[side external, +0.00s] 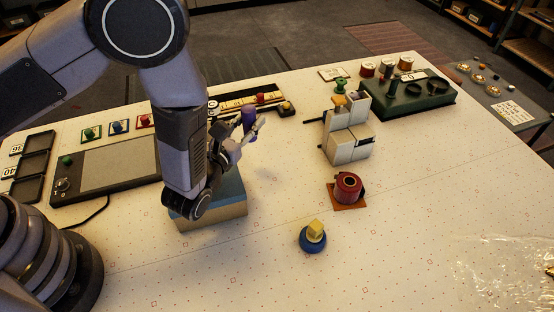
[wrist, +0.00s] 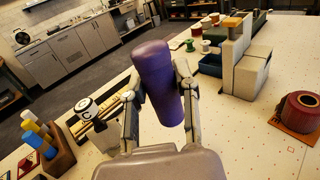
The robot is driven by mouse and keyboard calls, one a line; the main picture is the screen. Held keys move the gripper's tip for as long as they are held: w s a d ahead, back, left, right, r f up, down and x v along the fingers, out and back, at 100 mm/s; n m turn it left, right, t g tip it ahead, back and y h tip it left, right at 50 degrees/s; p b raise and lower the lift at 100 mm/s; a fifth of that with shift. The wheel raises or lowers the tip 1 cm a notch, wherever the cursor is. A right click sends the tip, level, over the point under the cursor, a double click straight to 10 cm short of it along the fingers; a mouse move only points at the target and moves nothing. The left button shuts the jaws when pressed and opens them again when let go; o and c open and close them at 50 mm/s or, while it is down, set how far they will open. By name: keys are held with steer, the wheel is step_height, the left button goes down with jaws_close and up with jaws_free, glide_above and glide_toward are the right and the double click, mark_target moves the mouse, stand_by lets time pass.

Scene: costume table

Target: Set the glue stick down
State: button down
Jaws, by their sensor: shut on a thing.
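The glue stick appears to be the purple cylinder (side external: 249,119) in my gripper (side external: 250,131). In the wrist view, the purple cylinder (wrist: 157,75) stands out between the two fingers of my gripper (wrist: 160,92), which are shut on it. It is tilted a little in that view. My gripper holds it over the white table (side external: 290,178), and in the side view it shows just beyond the blue-topped box (side external: 208,212). Its lower end is partly hidden by the gripper, and I cannot tell how high it is above the table.
A grey block organizer (side external: 346,147) stands right of my gripper. A red spool (side external: 347,186) sits on an orange square, and a yellow block on a blue round base (side external: 313,237) is nearer. A dark green case (side external: 410,95) stands at the back. The table's front middle is clear.

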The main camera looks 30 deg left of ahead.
steer(key=a+r+n+g+y, duration=0.1)
steer(key=a+r+n+y, duration=0.2)
steer(key=a, duration=0.8)
steer(key=w+a+r+n+g+y, duration=0.1)
steer(key=a+y, duration=0.4)
steer(key=a, duration=0.7)
step_height(320, 180, up, 2)
steer(key=shift+a+r+n+y, duration=0.2)
steer(key=shift+n+y, duration=0.2)
steer(key=shift+n, duration=0.5)
steer(key=shift+d, duration=0.15)
steer(key=w+d+f+m+t+h, duration=0.1)
steer(key=w+d+f+m+h, duration=0.25)
steer(key=d, duration=1.05)
steer(key=d+f+m+t+h, duration=0.15)
steer(key=d+f+h, duration=0.4)
steer(key=d, duration=0.95)
steer(key=shift+m+g, duration=0.25)
steer(key=shift+m, duration=0.15)
steer(key=f, duration=0.4)
steer(key=d+f, duration=0.1)
steer(key=f, duration=0.1)
steer(key=shift+s+f, duration=0.3)
steer(key=shift+s, duration=0.05)
steer(key=shift+f, duration=2.05)
